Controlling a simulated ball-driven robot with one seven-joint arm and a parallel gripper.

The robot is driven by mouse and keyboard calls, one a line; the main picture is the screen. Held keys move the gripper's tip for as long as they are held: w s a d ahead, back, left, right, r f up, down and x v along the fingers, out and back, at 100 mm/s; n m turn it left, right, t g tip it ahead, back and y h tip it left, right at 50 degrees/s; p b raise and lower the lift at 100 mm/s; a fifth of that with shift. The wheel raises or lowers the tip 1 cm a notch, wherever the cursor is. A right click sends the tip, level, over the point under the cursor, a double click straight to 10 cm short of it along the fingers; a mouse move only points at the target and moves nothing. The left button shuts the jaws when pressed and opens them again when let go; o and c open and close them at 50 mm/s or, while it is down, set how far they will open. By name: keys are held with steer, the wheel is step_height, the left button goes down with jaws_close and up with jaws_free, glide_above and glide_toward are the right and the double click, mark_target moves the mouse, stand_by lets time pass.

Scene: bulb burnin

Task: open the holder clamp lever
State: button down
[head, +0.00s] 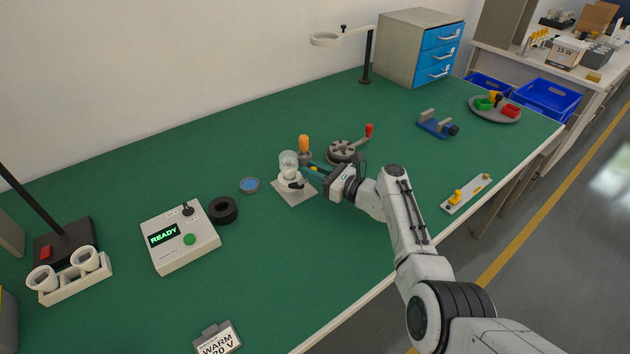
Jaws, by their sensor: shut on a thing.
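The bulb holder (293,197) is a white socket on a square pale plate, near the middle of the table in the head view. A clear glass bulb (288,160) stands upright in it. The clamp lever with an orange grip (304,143) stands about upright at the holder's back right. My gripper (308,167) reaches in from the right, its teal fingers at the lower part of the lever. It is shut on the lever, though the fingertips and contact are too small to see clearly. A dark part shows low on the holder's front.
A grey round fixture with a red-knobbed crank (342,151) stands close behind my gripper. A blue disc (249,185), a black ring (223,210) and the READY control box (180,238) are to the left. The table front between box and arm is mostly clear.

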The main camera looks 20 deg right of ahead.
steer(key=shift+w+r+n+y+b, duration=0.4)
steer(key=shift+r+y, duration=0.1)
steer(key=shift+r, duration=0.1)
steer(key=c, duration=1.4)
jaws_free()
steer(key=o, duration=0.3)
steer(key=shift+s+a+f+g, duration=0.1)
steer(key=shift+f+g, duration=0.05)
steer(key=shift+g, duration=0.15)
steer(key=shift+f, duration=0.15)
steer(key=shift+s, duration=0.15)
steer(key=shift+s+d, duration=0.2)
steer(key=shift+d, duration=0.05)
steer(key=p+v, duration=0.2)
steer(key=v, duration=0.8)
